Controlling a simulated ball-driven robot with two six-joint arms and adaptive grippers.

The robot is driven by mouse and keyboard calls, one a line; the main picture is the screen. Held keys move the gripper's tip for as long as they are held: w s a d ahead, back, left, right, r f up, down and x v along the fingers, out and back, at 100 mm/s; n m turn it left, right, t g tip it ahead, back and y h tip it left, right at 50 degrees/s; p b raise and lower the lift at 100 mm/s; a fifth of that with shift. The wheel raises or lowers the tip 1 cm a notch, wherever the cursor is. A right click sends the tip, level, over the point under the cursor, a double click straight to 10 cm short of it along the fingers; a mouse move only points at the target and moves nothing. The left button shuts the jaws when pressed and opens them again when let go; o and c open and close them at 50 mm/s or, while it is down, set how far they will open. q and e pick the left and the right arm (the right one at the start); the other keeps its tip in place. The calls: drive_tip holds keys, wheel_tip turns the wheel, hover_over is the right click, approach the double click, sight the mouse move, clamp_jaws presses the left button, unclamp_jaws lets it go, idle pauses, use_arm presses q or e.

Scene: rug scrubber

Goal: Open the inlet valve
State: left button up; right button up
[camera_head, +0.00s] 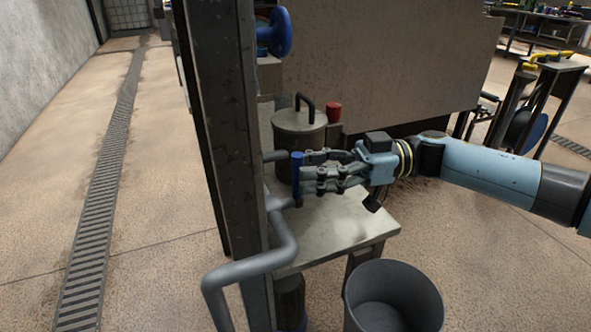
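A blue upright lever handle (297,163) stands on the grey pipework beside the dark post; I take it to be the inlet valve's handle. My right gripper (306,172) comes in from the right, level with the handle. Its fingers point left and look spread apart, with the tips right at the handle. I cannot tell whether they touch it. My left gripper is not in view.
A dark upright post (222,120) stands just left of the handle. A grey bent pipe (250,266) runs in front. A lidded metal pot (299,122) and a red knob (334,112) are behind the gripper. A low table (352,232) and grey bucket (393,298) are below. A blue handwheel (281,32) is above.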

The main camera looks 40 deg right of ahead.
drive_tip(key=shift+x, duration=1.15)
clamp_jaws()
drive_tip(key=shift+w+a, duration=0.1)
